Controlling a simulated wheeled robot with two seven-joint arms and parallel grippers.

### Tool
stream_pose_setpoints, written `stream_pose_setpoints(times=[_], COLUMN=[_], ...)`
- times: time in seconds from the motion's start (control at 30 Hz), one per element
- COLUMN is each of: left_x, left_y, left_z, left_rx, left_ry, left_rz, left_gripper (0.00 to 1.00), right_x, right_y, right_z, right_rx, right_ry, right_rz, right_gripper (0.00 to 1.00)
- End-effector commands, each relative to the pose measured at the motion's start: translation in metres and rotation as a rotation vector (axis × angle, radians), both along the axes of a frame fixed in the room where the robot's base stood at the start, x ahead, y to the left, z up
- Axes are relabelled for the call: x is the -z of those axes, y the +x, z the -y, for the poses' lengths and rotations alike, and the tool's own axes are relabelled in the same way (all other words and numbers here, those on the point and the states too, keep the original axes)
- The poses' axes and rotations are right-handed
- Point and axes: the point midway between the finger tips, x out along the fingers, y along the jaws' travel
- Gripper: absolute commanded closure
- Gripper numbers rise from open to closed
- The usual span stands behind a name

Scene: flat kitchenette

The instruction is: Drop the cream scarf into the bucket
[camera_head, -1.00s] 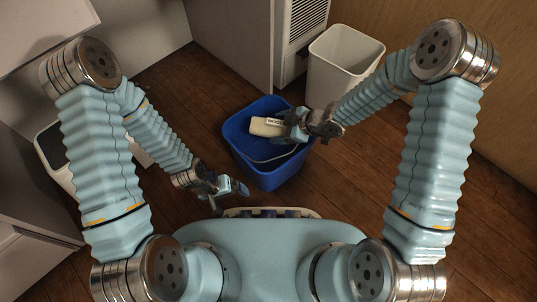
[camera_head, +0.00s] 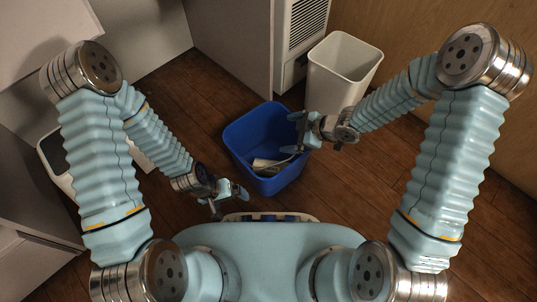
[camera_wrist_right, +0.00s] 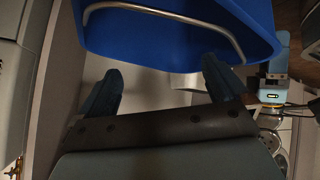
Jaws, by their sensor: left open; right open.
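The blue bucket (camera_head: 244,135) stands on the floor in front of me, its metal handle lying across it. The cream scarf (camera_head: 266,164) is inside the bucket, low down near its front wall, partly hidden by the handle. My right gripper (camera_head: 298,133) is open and empty at the bucket's right rim, apart from the scarf. In the right wrist view its open fingers (camera_wrist_right: 163,70) have nothing between them, and the blue bucket (camera_wrist_right: 170,48) with its handle shows beyond. My left gripper (camera_head: 230,200) is open and empty in front of the bucket, to its left.
A white bin (camera_head: 345,52) stands behind and right of the bucket, close to my right forearm. A white appliance with a dark top (camera_head: 52,150) is at the left. Cabinets stand at left and back. Wooden floor (camera_head: 330,190) is clear right of the bucket.

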Motion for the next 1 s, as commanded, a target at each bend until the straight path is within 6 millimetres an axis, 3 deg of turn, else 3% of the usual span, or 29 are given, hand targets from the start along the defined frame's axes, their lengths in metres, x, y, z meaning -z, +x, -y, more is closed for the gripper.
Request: stream_pose_setpoints(times=[0.03,0.1,0.33,1.0], left_x=[-0.012,-0.020,-0.038,-0.041], left_y=[0.000,-0.001,0.000,0.000], left_z=[0.000,0.000,-0.001,-0.002], left_rx=[0.000,0.002,0.000,-0.001], left_ry=[0.000,-0.001,0.003,0.005], left_rz=[-0.001,-0.003,-0.001,0.000], left_gripper=[0.02,0.02,0.02,0.02], right_x=[-0.016,-0.028,-0.055,-0.060], right_y=[-0.004,-0.010,-0.025,-0.030], right_z=[0.010,0.021,0.049,0.056], right_rx=[0.005,0.005,0.003,0.006], right_ry=[-0.001,-0.001,-0.001,0.002], right_rz=[0.000,0.000,0.000,-0.007], right_gripper=[0.00,0.00,0.00,0.00])
